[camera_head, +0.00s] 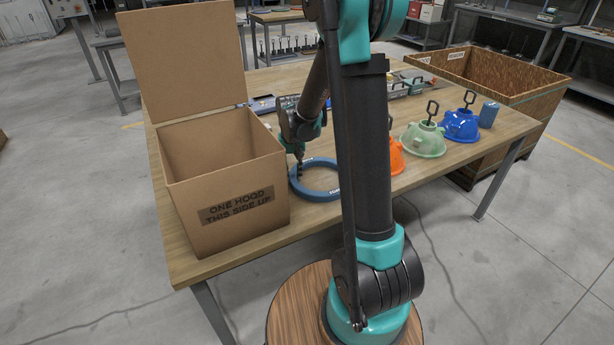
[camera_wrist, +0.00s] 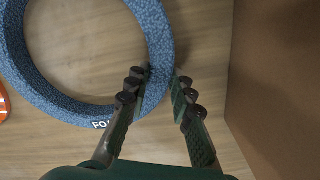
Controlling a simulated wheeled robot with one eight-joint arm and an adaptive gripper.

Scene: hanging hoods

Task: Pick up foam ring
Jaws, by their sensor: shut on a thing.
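The foam ring (camera_head: 296,184) is a blue speckled ring with white lettering. It lies flat on the wooden table, just right of the cardboard box. It also shows in the wrist view (camera_wrist: 30,82). My gripper (camera_head: 299,162) reaches down at the ring's left side in the head view. In the wrist view my gripper (camera_wrist: 161,84) has one finger inside the ring's hole and the other outside, shut on the ring's band. My arm hides part of the ring's right side in the head view.
An open cardboard box (camera_head: 236,212) stands close beside the gripper; its wall (camera_wrist: 280,80) fills the right of the wrist view. Orange (camera_head: 396,158), green (camera_head: 423,141) and blue (camera_head: 461,125) hoods stand to the right. A wooden crate (camera_head: 520,80) is beyond them.

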